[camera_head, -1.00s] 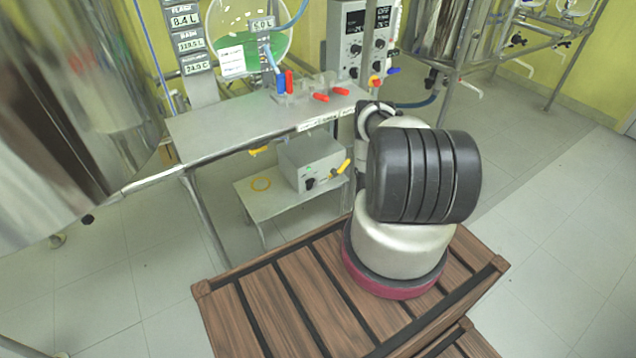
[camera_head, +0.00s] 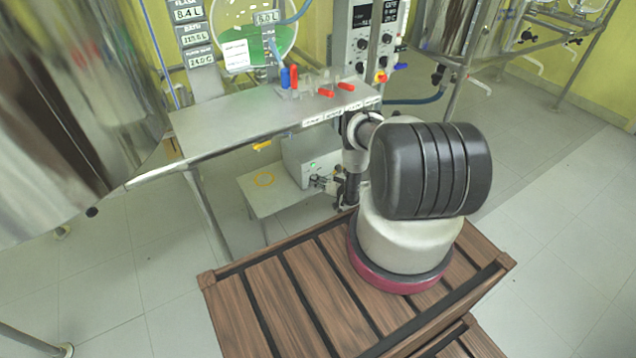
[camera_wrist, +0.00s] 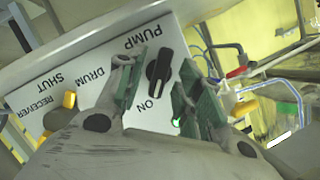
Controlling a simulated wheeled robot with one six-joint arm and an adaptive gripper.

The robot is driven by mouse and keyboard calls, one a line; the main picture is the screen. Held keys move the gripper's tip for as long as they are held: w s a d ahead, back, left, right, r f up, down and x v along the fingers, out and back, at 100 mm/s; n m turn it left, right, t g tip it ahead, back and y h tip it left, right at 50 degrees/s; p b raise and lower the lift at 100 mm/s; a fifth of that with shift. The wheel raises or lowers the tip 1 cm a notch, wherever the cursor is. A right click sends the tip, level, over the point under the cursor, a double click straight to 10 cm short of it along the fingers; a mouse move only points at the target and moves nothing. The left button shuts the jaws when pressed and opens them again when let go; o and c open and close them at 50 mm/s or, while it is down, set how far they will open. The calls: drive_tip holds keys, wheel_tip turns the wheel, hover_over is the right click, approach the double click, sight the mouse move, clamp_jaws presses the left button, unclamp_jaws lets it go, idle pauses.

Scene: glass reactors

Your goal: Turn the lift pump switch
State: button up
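The pump box (camera_head: 308,158) is a light grey box on a low shelf under the steel bench. In the wrist view its white face panel (camera_wrist: 95,90) bears the words PUMP, ON, DRUM, SHUT and RECEIVER. The black rotary switch (camera_wrist: 158,68) sits between PUMP and ON, with its white mark towards ON. A small green light (camera_wrist: 176,122) shows beside it. My gripper (camera_wrist: 163,84) is open, with one green-padded finger on each side of the switch and visible gaps. In the head view my gripper (camera_head: 325,184) is at the box front, and the switch is hidden there.
A yellow handle (camera_head: 262,145) hangs under the bench edge. A large metal vessel (camera_head: 75,110) is at left. Floor at right is clear.

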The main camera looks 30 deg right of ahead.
drive_tip(key=shift+w, duration=0.2)
clamp_jaws()
drive_tip(key=shift+a, duration=0.1)
drive_tip(key=n+h, duration=0.1)
drive_tip(key=n, duration=0.1)
drive_tip(key=n+h, duration=0.2)
drive_tip(key=n, duration=0.1)
drive_tip(key=n+h, duration=0.2)
drive_tip(key=shift+a+n, duration=0.35)
drive_tip(key=shift+n, duration=0.05)
idle(0.4)
drive_tip(key=shift+h, duration=0.3)
idle(0.3)
unclamp_jaws()
